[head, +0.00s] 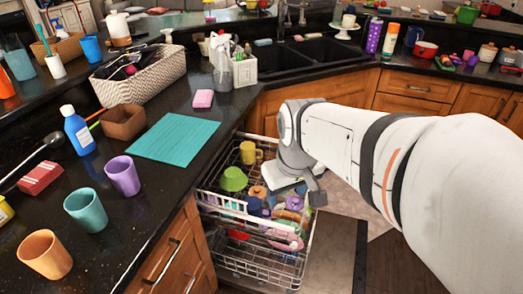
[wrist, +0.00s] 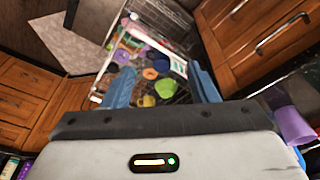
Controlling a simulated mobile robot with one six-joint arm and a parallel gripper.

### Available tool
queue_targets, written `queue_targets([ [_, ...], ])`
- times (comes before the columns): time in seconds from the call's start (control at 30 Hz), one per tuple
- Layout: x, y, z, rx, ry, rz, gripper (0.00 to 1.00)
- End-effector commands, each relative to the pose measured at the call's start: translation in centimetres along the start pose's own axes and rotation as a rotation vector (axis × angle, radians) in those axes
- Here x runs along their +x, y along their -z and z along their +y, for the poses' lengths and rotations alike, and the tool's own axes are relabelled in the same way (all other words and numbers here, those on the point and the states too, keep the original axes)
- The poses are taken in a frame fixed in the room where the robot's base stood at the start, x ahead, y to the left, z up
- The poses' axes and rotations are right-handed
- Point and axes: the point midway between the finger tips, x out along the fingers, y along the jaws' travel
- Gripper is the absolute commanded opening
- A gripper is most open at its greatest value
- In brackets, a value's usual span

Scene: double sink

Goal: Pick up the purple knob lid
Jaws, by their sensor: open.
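A small purple piece (head: 295,203), which looks like the purple knob lid, sits among dishes on the right side of the open dishwasher's upper rack. A purple piece also shows in the wrist view (wrist: 121,57), close to the left finger; its exact shape is too small to tell. My gripper (wrist: 163,85) is open and empty, with its two blue-grey fingers spread wide above the rack. In the head view my gripper (head: 312,190) hangs over the rack's right edge, near the purple piece and apart from it.
The dishwasher rack (head: 213,200) also holds a green bowl (head: 233,179), a yellow mug (head: 249,152) and several small colored dishes. The left counter carries a purple cup (head: 122,176), a teal cup (head: 86,210) and a teal mat (head: 174,139). Wooden cabinets stand behind my arm.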

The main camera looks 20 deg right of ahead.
Motion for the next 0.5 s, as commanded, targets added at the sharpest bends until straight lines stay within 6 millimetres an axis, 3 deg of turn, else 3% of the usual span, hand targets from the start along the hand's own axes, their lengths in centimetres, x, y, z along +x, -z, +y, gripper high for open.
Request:
queue_targets([
  [0.03, 2.8, 1.3, 0.8, -0.050, 0.000, -0.016, 0.53],
  [0.27, 11.3, 9.1, 5.1, -0.382, 0.013, -0.073, 0.53],
  [0.5, 23.0, 15.8, 11.1, -0.731, 0.056, -0.125, 0.53],
])
